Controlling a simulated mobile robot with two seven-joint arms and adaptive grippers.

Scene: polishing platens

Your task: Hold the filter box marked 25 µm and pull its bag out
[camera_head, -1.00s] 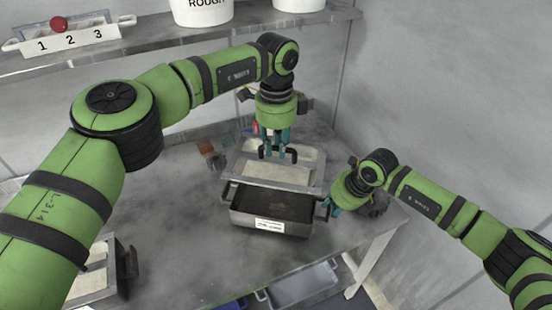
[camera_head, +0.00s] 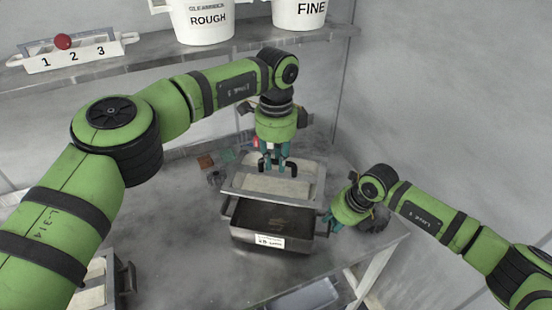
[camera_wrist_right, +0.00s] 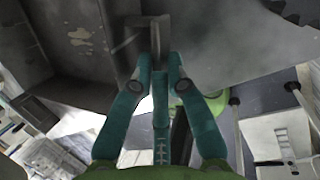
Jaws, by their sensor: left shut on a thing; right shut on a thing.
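The filter box (camera_head: 268,246) is a dark open metal box on the table, with a white label on its front too blurred to read surely. Its inside shows dark. The bag (camera_head: 268,184), pale in a grey rectangular frame, shows just behind and above the box; I cannot tell whether its lower part is clear of the box. My left gripper (camera_head: 277,172) points down and is shut on the bag's dark handle. My right gripper (camera_head: 329,221) is shut on the handle at the box's right side. In the right wrist view its fingertips (camera_wrist_right: 158,55) meet at that handle, beside the box (camera_wrist_right: 75,35).
Another box (camera_head: 122,285) with a pale bag stands at lower left. The shelf holds a numbered rack (camera_head: 75,55) with a red ball and ROUGH (camera_head: 205,22) and FINE (camera_head: 300,12) buckets. The table (camera_head: 175,235) is clear left of the box.

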